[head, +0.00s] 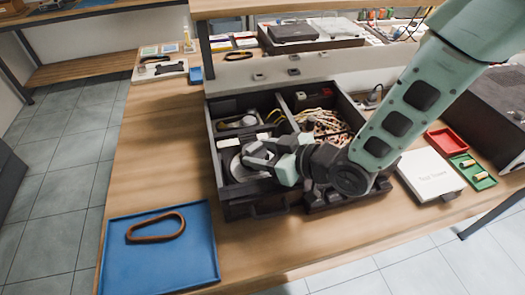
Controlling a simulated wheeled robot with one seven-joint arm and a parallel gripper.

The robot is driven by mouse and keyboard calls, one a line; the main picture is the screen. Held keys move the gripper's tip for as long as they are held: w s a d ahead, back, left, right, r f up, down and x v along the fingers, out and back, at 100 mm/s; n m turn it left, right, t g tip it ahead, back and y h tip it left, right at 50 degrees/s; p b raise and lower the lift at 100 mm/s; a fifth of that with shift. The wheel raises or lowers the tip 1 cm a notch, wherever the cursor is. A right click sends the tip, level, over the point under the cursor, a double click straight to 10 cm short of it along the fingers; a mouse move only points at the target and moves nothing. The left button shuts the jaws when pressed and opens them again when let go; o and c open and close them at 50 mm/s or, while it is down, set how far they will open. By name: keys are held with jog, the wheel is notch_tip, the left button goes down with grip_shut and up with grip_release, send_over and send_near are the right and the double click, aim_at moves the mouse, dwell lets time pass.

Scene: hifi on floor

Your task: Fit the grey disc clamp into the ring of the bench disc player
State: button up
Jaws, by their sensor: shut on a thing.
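The bench disc player seems to be the open dark box (262,208) on the wooden bench, with divided compartments. A pale round part (231,166) lies in its front left compartment; I cannot tell whether the ring is part of it. My gripper (258,156) is over this compartment, at the right of the pale round part, with its fingers pointing left. It is shut on a small grey piece, which I take to be the grey disc clamp. The fingers hide most of the clamp, and whether it touches the part below cannot be told.
A blue tray (160,272) with a brown loop (156,228) lies front left. Tangled wires (325,126) fill the back right compartment. A white box (430,174), red tray (447,141) and green tray (474,172) stand right. Bare bench (165,150) lies left of the box.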

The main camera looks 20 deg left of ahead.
jog(key=shift+f+b, duration=0.45)
jog(key=shift+f, duration=0.1)
jog(key=o, duration=1)
jog(key=shift+o, duration=0.2)
jog(key=b+v, duration=0.1)
jog(key=v, duration=0.9)
jog(key=shift+d+r, duration=0.2)
jog(key=shift+d, duration=0.1)
jog(key=p+v, duration=0.2)
jog(key=p, duration=0.1)
jog(key=p+v, duration=0.3)
jog(key=shift+a+r, duration=0.2)
jog(key=shift+r, duration=0.15)
